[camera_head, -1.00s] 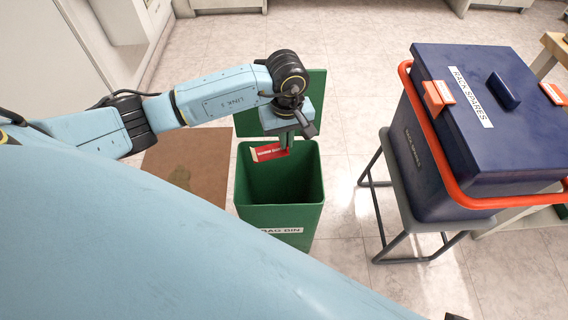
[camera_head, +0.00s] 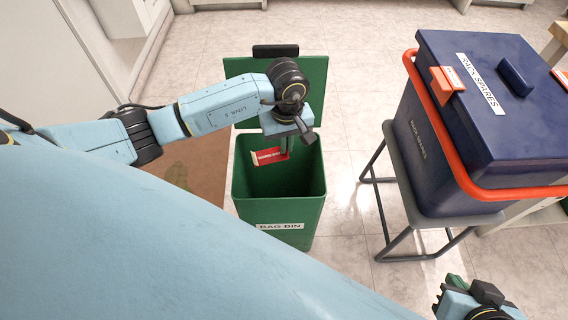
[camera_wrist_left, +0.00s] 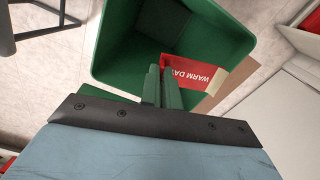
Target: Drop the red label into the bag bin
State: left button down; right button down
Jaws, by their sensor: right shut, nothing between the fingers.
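The red label (camera_head: 271,156), with white lettering and a pale edge, hangs over the open mouth of the green bag bin (camera_head: 280,212). My left gripper (camera_head: 287,145) points down at the bin's far side, its fingers close together on one end of the label. In the left wrist view the label (camera_wrist_left: 192,73) sticks out to the right from between the green fingers (camera_wrist_left: 162,85), over the bin's opening (camera_wrist_left: 110,45). The bin's lid stands open behind it. My right gripper (camera_head: 457,284) is shut and empty at the bottom right of the head view.
A dark blue lidded box (camera_head: 445,150) with an orange rim and "RACK SPARES" labels rests on a grey stand (camera_head: 400,185) right of the bin. A brown panel (camera_head: 200,175) lies left of the bin. Tiled floor between bin and stand is clear.

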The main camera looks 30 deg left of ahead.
pick_arm(q)
jog(key=shift+f, duration=0.15)
pick_arm(e)
jog(key=shift+w+a+r+t, duration=0.2)
jog(key=shift+w+r+t, duration=0.1)
jog(key=shift+w+t, duration=0.15)
pick_arm(q)
jog(key=c, duration=1.6)
grip_release()
jog(key=shift+o, duration=0.2)
